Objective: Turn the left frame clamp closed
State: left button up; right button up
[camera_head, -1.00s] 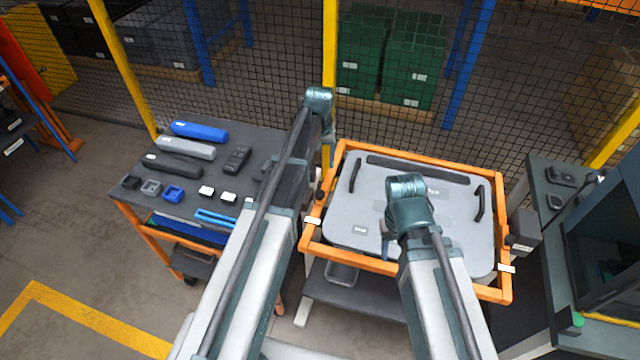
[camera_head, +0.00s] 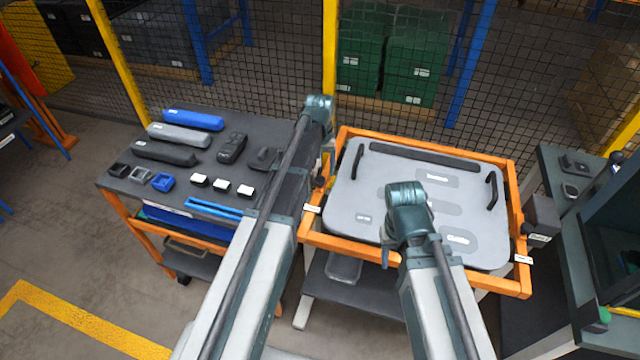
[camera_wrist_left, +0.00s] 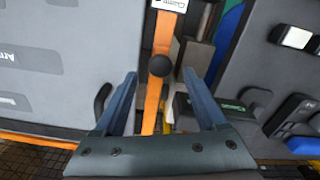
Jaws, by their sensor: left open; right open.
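The orange frame (camera_head: 408,262) holds a grey door panel (camera_head: 360,205) with black handles. The left clamp shows as a round black knob (camera_wrist_left: 160,65) on the frame's left rail in the left wrist view. In the head view the dark clamp (camera_head: 319,181) is partly hidden beside my left arm. My left gripper (camera_wrist_left: 160,76) is open, its two blue-grey fingers on either side of the knob. I cannot tell whether they touch it. My right gripper (camera_head: 386,258) is mostly hidden under its wrist, above the panel's lower part.
A dark table (camera_head: 270,130) left of the frame holds handles, small blocks and blue strips, close to my left gripper. A dark box (camera_head: 540,217) sits at the frame's right side. Mesh fencing stands behind. The floor at lower left is clear.

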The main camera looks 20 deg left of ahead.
aim_at(320, 179)
pick_arm(q)
notch_tip(320, 179, down, 3)
jog(key=shift+f+b, duration=0.15)
jog(key=shift+b, duration=1)
pick_arm(e)
notch_tip(320, 179, down, 3)
jog(key=shift+f, duration=0.15)
pick_arm(q)
grip_shut()
